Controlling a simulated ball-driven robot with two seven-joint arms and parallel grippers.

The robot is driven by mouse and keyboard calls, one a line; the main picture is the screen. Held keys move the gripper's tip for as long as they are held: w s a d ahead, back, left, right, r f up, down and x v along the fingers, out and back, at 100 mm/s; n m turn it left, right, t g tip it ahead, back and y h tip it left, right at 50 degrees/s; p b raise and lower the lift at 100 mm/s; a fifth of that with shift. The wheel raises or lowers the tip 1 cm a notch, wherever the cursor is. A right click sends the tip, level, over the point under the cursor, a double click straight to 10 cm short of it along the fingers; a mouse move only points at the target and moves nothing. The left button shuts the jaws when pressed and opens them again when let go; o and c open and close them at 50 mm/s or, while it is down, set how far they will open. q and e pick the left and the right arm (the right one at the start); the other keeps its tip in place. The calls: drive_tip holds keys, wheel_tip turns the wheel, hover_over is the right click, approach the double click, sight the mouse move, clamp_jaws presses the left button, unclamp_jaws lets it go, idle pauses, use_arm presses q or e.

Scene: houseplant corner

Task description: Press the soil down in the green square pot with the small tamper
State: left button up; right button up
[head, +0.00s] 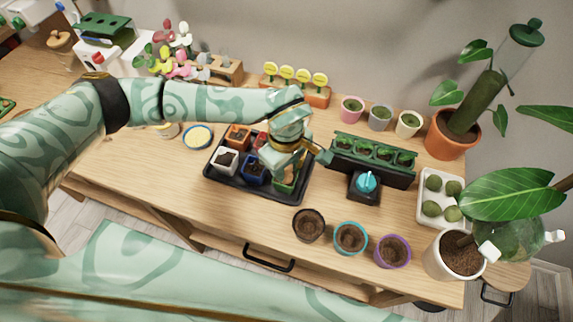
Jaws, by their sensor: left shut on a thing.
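The green square pot (287,184) stands in the right front part of a dark tray (250,191). My left gripper (283,160) is directly over this pot and hides most of its top and soil. The gripper is shut on the small tamper, which is largely hidden by the hand. I cannot tell whether the tamper touches the soil. My right gripper is not in view.
White (225,161), blue (253,170) and orange (237,137) square pots crowd the tray. A teal-topped object on a dark stand (364,195) and a dark seedling planter (372,158) stand to the right. Round pots (309,225) line the front edge.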

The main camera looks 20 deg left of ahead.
use_arm(q)
drive_tip(key=shift+r+p, duration=2.65)
drive_tip(key=shift+r, duration=0.85)
